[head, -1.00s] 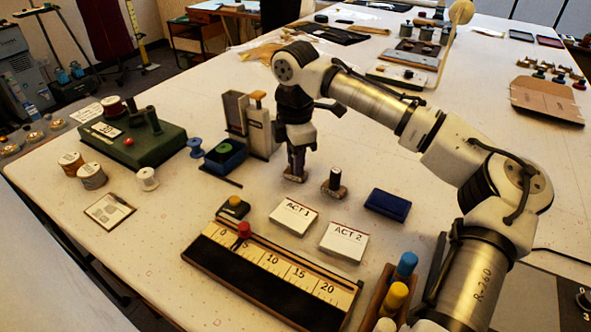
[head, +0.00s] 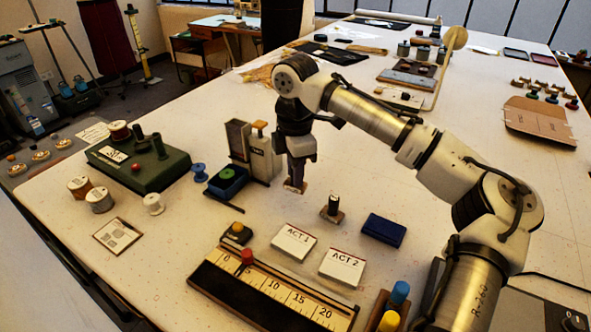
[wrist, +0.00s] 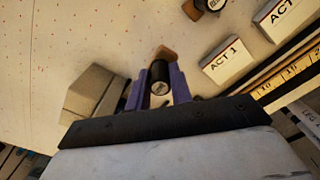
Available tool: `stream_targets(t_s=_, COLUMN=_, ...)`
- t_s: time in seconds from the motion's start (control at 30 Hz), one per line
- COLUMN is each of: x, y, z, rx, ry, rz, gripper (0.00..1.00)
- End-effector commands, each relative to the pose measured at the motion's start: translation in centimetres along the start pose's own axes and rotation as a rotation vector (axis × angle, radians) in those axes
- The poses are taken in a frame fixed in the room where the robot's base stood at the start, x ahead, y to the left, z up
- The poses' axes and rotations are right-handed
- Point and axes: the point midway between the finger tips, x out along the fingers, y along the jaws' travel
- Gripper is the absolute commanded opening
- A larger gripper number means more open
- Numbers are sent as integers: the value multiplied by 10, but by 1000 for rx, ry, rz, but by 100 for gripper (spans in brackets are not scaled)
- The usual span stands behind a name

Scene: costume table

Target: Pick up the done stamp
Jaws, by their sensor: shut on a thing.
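My gripper (head: 297,175) is shut on a stamp (wrist: 160,74) with a black cylindrical handle and a brown base. In the wrist view the handle sits between the two purple fingers. In the head view the stamp's base (head: 295,187) shows below the fingertips, a little above the table. I cannot read a word on it. A second stamp (head: 333,208) with a dark handle and brown base stands on the table just to the right, and it is partly cut off at the top of the wrist view (wrist: 210,4).
Two white cards, ACT 1 (head: 293,242) and ACT 2 (head: 341,267), lie in front. A blue pad (head: 383,229) is to the right. A grey block-like holder (head: 262,155) stands close left of my gripper. A ruler board (head: 270,292) lies at the front.

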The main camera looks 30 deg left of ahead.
Motion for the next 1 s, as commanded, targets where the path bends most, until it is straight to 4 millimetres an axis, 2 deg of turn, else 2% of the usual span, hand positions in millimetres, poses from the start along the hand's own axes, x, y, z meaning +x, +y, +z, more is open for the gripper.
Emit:
stream_targets(t_s=0.03, x=-16, y=0, z=0, rx=0, ry=2, rz=0, gripper=0)
stream_targets(t_s=0.7, x=-130, y=0, z=0, rx=0, ry=0, rz=1, gripper=0)
stream_targets(t_s=0.83, x=-146, y=0, z=1, rx=1, ry=-2, rz=1, gripper=0)
stream_targets(t_s=1.0, x=-155, y=0, z=0, rx=-1, ry=-1, rz=-1, gripper=0)
